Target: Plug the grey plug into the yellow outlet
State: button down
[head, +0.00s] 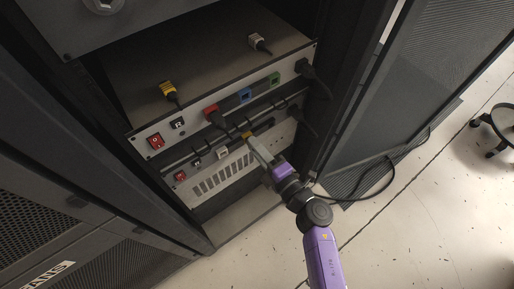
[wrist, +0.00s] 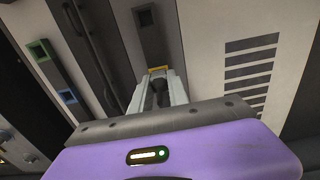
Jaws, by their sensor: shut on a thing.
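My gripper (head: 250,141) is at the lower panel of the rack, with its fingertips at the yellow outlet (head: 246,135). In the wrist view the gripper (wrist: 158,86) is shut on a dark grey plug (wrist: 158,92), mostly hidden between the pale fingers. A strip of the yellow outlet (wrist: 157,69) shows just beyond the fingertips. I cannot tell whether the plug is inside the outlet or just in front of it. A light grey connector (head: 257,40) on a dark cable and a yellow connector (head: 170,89) lie on the upper unit.
The upper panel holds red (head: 211,112), blue (head: 244,95) and green (head: 274,79) outlets, and a black plug (head: 304,69) at its right. A grey outlet (head: 221,152) is left of the yellow one. Dark cables and bars cross between the panels. An open mesh door (head: 435,75) stands at the right.

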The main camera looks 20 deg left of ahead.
jog(key=c, duration=1.2)
grip_release()
jog(key=shift+w+a, duration=0.1)
jog(key=p+v, duration=0.2)
jog(key=v, duration=0.6)
